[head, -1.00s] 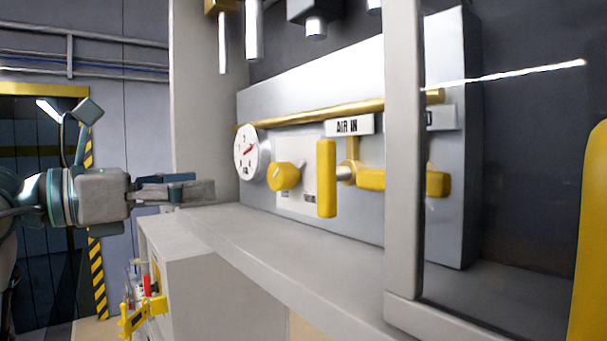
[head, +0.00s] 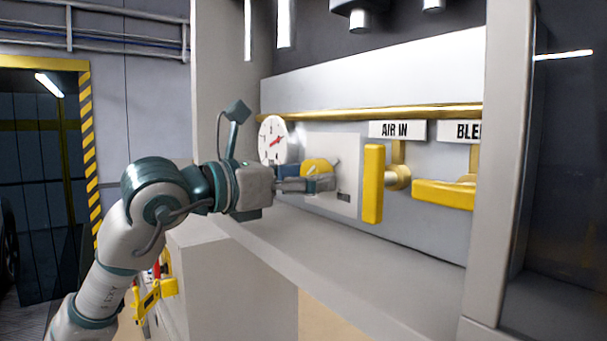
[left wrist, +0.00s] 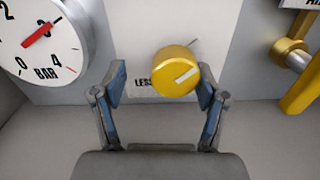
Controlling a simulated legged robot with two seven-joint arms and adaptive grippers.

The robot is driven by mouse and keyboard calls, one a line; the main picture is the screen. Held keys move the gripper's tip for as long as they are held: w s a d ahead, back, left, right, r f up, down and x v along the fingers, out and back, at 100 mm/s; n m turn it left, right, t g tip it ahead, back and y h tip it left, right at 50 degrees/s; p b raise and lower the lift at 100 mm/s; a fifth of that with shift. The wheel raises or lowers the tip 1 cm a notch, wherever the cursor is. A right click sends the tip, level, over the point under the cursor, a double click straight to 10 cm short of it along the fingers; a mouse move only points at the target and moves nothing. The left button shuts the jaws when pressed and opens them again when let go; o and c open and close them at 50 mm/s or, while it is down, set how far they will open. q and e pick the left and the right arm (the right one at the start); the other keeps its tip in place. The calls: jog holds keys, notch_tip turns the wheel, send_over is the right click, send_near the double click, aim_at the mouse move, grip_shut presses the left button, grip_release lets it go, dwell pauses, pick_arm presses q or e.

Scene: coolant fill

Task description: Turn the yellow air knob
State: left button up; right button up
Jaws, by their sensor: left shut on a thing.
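The yellow air knob (head: 316,165) sits on a white plate on the grey panel, between the gauge and the AIR IN valve. It also shows in the left wrist view (left wrist: 175,72), with a pale mark pointing up and right. My left gripper (head: 312,183) has reached the knob from the left and is shut on it. In the left wrist view its two fingers (left wrist: 162,78) are on either side of the knob; the right finger is close against it, and the left one seems farther off. My right gripper is not in view.
A round BAR gauge (head: 272,139) with a red needle is left of the knob. A yellow AIR IN lever (head: 373,184) hangs vertically to the right, and a yellow BLEED lever (head: 443,194) lies horizontal. A grey ledge (head: 350,240) runs below; a post (head: 500,170) stands right.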

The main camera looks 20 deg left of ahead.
pick_arm(q)
jog(key=shift+s+d+r, duration=0.1)
jog(key=shift+s+r, duration=0.15)
jog(key=shift+s, duration=0.05)
jog(key=c, duration=0.8)
jog(key=shift+s+d, duration=0.25)
jog(key=shift+d, duration=0.35)
jog(key=shift+c, duration=1)
jog(key=shift+w+a, duration=0.15)
jog(key=shift+f+n+b, duration=0.2)
jog(key=shift+n+b, duration=0.25)
jog(key=shift+n, duration=0.55)
jog(key=shift+r, duration=0.1)
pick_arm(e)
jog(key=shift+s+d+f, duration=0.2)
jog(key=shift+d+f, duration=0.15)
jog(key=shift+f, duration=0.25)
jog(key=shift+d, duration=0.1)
